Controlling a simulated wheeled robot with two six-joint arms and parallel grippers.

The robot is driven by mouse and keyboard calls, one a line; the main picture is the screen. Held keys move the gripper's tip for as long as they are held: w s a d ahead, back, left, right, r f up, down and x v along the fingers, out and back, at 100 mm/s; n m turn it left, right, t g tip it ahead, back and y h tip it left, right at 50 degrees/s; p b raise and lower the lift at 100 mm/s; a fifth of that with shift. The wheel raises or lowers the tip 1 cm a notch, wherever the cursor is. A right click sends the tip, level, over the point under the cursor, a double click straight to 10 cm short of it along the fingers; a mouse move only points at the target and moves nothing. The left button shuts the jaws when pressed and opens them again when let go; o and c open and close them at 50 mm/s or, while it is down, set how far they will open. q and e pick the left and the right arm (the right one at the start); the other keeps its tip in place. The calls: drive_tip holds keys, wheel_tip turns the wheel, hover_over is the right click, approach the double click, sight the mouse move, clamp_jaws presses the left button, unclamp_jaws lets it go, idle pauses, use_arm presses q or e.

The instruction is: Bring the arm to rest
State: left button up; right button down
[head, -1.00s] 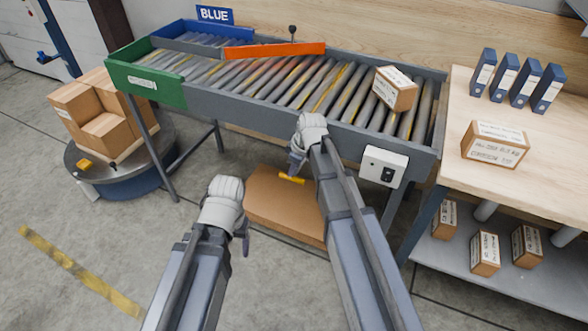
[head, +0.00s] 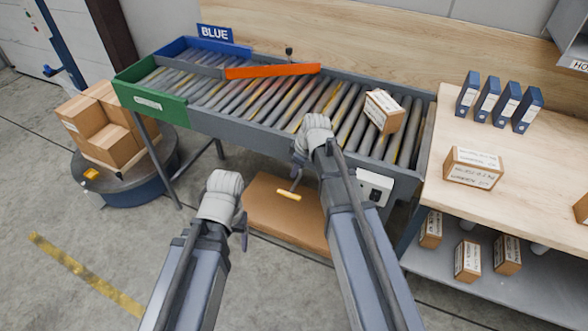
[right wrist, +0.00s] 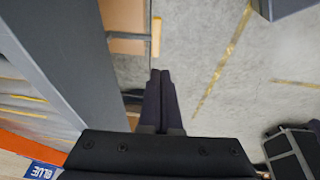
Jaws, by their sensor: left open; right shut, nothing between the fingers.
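My right arm reaches over the near side of the roller conveyor (head: 270,132). Its gripper (head: 297,168) points down beside the conveyor's front rail. In the right wrist view its two dark fingers (right wrist: 160,82) are together with nothing between them. My left gripper (head: 243,236) hangs over the floor, left of the right arm. It is seen side-on, open, with nothing visible in it. A yellow handle (head: 289,195) shows below the right gripper, over a flat brown cardboard surface (head: 272,222). It also shows ahead of the fingertips in the right wrist view (right wrist: 156,38), apart from them.
A labelled carton (head: 384,110) sits on the rollers' right end. An orange bar (head: 272,71) crosses the rollers. A grey control box (head: 375,188) is on the front rail. A wooden bench (head: 520,165) stands right. Stacked cartons (head: 100,125) stand left. Floor at front left is clear.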

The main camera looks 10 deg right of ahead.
idle(0.4)
drive_tip(key=s+a+m+g+h, duration=0.1)
drive_tip(key=s+a+m, duration=0.1)
drive_tip(key=s, duration=0.4)
drive_tip(key=s+a+m+g+h+p, duration=0.1)
drive_tip(key=s+a+m, duration=0.1)
drive_tip(key=s+a, duration=0.2)
drive_tip(key=s+a+m+g+h, duration=0.1)
drive_tip(key=s+a+m, duration=0.1)
drive_tip(key=s, duration=0.8)
drive_tip(key=shift+s+a+r+m, duration=0.15)
drive_tip(key=shift+a+r+m, duration=0.15)
drive_tip(key=shift+a, duration=0.6)
drive_tip(key=shift+d, duration=0.1)
